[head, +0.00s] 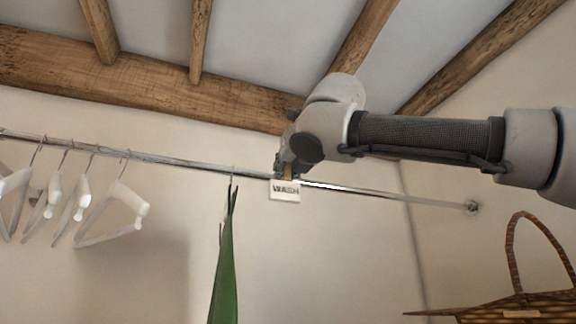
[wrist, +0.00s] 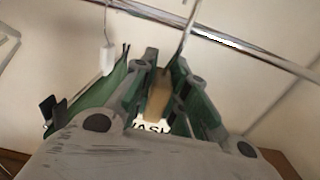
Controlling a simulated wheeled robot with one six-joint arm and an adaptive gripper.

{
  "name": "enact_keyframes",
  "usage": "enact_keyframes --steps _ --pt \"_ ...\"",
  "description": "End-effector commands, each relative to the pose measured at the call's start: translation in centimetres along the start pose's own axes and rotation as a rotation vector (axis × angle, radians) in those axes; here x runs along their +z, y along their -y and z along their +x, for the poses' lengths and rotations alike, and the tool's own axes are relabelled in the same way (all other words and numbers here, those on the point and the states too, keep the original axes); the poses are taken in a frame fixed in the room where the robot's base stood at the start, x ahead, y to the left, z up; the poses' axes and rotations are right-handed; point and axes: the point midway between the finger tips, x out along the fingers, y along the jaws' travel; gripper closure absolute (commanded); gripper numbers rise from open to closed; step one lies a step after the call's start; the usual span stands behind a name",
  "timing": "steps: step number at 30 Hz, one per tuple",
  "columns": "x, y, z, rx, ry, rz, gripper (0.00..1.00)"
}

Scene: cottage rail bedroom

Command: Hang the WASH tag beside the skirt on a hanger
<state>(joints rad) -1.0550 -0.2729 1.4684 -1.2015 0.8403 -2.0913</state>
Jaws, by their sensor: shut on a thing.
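The white WASH tag (head: 284,191) is at the rail in the head view, just right of the green skirt (head: 224,265). My gripper (head: 287,170) is shut on the tag's wooden upper part (wrist: 158,95), which shows between the fingers in the wrist view. A thin metal hook (wrist: 186,42) rises from it across the rail; I cannot tell whether it bears on the rail. The tag's lettering (wrist: 152,128) is partly hidden by my gripper. The skirt also shows in the wrist view (wrist: 88,115), left of the fingers, below a white hanger part (wrist: 107,60).
The metal rail (head: 385,194) runs across the wall to a bracket (head: 472,207) at right. Several white empty hangers (head: 115,215) hang at left. The rail right of the tag is clear. A wicker basket (head: 500,303) stands at lower right. Wooden beams (head: 130,83) lie above.

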Motion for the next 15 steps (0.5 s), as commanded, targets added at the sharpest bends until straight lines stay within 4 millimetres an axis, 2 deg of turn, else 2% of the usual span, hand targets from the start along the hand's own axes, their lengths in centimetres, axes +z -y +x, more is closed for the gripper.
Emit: enact_keyframes --steps 15 --pt "0.0 0.1 4.0 -0.002 -0.001 0.001 1.0"
